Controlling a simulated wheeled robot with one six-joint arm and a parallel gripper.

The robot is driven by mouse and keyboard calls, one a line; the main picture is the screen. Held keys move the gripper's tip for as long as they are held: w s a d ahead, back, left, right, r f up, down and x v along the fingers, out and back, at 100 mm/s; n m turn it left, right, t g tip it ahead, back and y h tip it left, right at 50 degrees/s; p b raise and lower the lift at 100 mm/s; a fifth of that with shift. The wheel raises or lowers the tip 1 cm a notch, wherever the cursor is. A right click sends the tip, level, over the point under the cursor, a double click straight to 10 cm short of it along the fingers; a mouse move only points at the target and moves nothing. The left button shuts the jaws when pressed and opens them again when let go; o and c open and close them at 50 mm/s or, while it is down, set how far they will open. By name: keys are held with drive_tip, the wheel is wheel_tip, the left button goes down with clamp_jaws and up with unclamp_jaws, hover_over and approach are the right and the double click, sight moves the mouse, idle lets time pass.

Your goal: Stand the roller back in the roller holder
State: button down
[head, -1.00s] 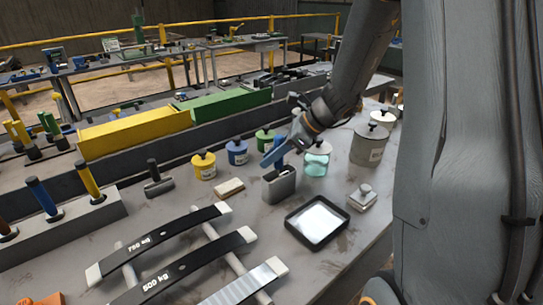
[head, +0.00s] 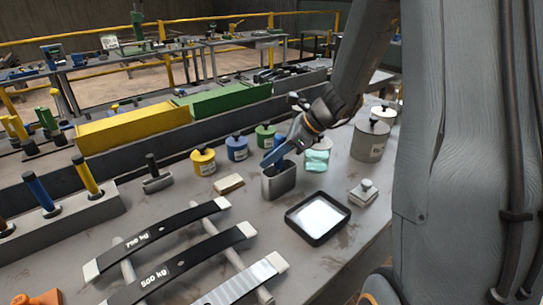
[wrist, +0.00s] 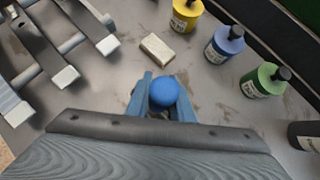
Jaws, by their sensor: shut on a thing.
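The roller's blue handle shows end-on as a round knob (wrist: 163,92) in the wrist view. My gripper (wrist: 160,98) is shut on it, with a blue finger on either side. In the head view my gripper (head: 275,156) is just above the roller holder (head: 279,184), a grey open-topped box on the bench. The roller's lower part is at the holder's dark mouth. My fingers partly cover it, so I cannot tell how deep it sits or whether it touches the bottom. The holder is hidden in the wrist view.
A black-rimmed tray (head: 318,239) lies in front of the holder. A tan block (head: 229,184) is to its left. Yellow (head: 203,162), blue (head: 237,148) and green (head: 265,136) pots stand behind. Leaf springs fill the front left.

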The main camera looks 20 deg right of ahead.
drive_tip(key=shift+f, duration=0.4)
drive_tip(key=c, duration=1.5)
unclamp_jaws()
drive_tip(key=shift+s, duration=0.1)
drive_tip(key=shift+c, duration=0.6)
drive_tip(key=o, duration=0.4)
drive_tip(key=shift+a+f, duration=0.1)
drive_tip(key=shift+o, duration=0.2)
wheel_tip(320, 180, up, 7)
drive_tip(key=p, duration=0.6)
